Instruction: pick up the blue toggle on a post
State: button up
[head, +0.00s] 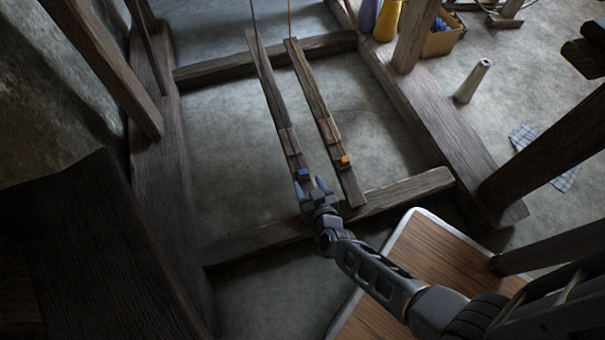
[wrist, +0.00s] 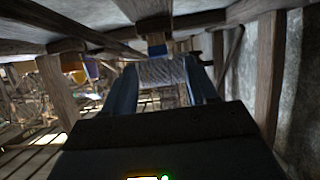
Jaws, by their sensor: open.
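The blue toggle (head: 302,173) sits on the near part of the left wooden pedal bar in the head view. My gripper (head: 311,184) is open, just on the near side of the toggle, with its fingertips close to it. In the wrist view the blue toggle (wrist: 157,50) shows just beyond and between the fingers of my gripper (wrist: 162,64), with a brown wooden piece above it. I see nothing held in the jaws. Whether a finger touches the toggle I cannot tell.
An orange toggle (head: 345,161) sits on the parallel right bar (head: 318,105). A wooden crossbeam (head: 390,194) runs under the bars' near ends. A wood-topped board with a pale rim (head: 415,213) lies under my arm. A pale cone (head: 473,82) stands on the floor at right.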

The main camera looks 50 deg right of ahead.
aim_at(304, 174)
jog(key=b+x, duration=0.2)
jog(key=x, duration=0.3)
jog(key=shift+w+d+f+b, duration=0.2)
jog(key=shift+d+b, duration=0.05)
jog(key=shift+b, duration=0.1)
jog(key=shift+c, duration=0.2)
grip_shut()
